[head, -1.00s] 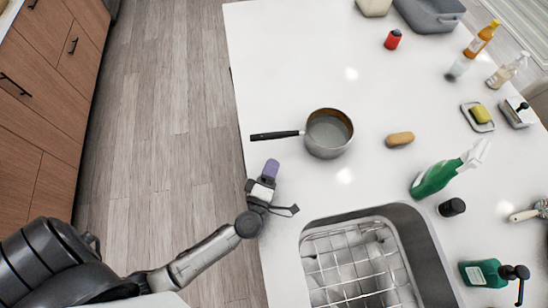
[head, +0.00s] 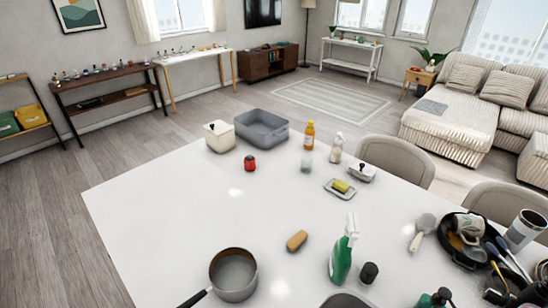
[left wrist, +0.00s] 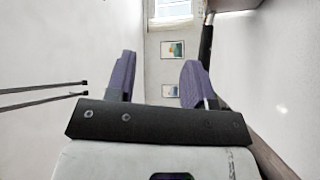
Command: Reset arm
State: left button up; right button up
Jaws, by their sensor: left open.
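My left gripper (left wrist: 158,80) shows in the left wrist view, its two purple-padded fingers spread apart with nothing between them. Beyond the fingers are a pale wall and two framed pictures, so it points away from the counter. Neither of my arms shows in the head view now. My right gripper is in no current view.
Cluttered pans and utensils (head: 475,235) stand at right. The counter's left part is clear.

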pick_arm(q)
jog(key=s+d+r+m+g+h+p, duration=0.3)
jog(key=r+m+g+h+p, duration=0.15)
jog(key=m+p, duration=0.2)
jog(key=s+d+r+m+g+h+p, duration=0.35)
jog(key=r+m+p, duration=0.2)
jog(key=m, duration=0.25)
jog(key=s+a+r+g+y+p, duration=0.2)
jog(key=s+a+g+y+p, duration=0.1)
jog(key=s+a+g+p, duration=0.1)
jog(key=s+a+r+m+g+y+p, duration=0.1)
jog(key=s+a+r+g+y+p, duration=0.1)
jog(key=s+a+g+y+p, duration=0.2)
jog(key=s+a, duration=0.3)
jog(key=shift+s+a+r, duration=0.3)
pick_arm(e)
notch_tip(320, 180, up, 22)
